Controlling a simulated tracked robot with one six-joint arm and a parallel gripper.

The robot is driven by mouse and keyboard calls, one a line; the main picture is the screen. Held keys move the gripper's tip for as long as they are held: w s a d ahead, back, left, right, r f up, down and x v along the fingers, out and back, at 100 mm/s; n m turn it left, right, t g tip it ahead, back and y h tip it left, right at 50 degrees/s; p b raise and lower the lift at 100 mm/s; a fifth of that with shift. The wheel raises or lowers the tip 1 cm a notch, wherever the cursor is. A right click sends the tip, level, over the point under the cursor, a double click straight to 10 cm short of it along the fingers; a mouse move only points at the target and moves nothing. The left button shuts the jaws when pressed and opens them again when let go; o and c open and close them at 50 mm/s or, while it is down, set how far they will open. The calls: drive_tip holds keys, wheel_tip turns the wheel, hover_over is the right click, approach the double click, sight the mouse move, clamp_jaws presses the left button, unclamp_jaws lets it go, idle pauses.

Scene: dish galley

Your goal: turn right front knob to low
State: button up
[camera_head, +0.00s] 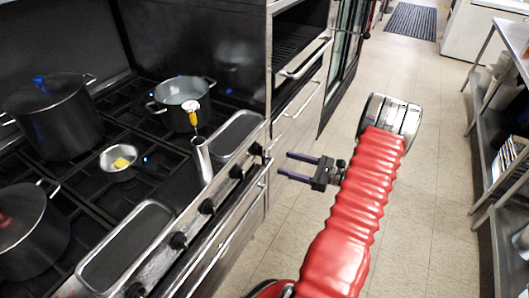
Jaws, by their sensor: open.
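A row of several black knobs runs along the stove's front panel (222,190). The far-right knob (256,149) is at the end nearest my gripper, with another knob (236,172) beside it. Which one is the right front knob, and where their pointers stand, I cannot tell. My gripper (285,164) is open and empty. Its two thin fingers point left toward the far-right knob, with a small gap in the picture. No contact shows.
On the stove (160,185) are a large dark pot (55,125), a steel pot (185,95), a small pan (119,162) and a steel cylinder (202,158). An oven handle (230,230) runs below the knobs. Floor (425,190) is clear at right, beside a steel shelf.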

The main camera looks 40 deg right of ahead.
sight(259, 150)
drive_tip(key=shift+s+d+f+m+t+h, duration=0.2)
drive_tip(key=shift+s+d+f+m+t, duration=0.15)
drive_tip(key=shift+d, duration=0.25)
drive_tip(key=shift+s+d+f+m+t+h, duration=0.15)
drive_tip(key=shift+d+f+m+t+h, duration=0.1)
drive_tip(key=shift+d+m, duration=0.3)
drive_tip(key=shift+w, duration=0.1)
drive_tip(key=x, duration=1.3)
drive_tip(key=shift+w, duration=0.35)
drive_tip(key=shift+a, duration=0.1)
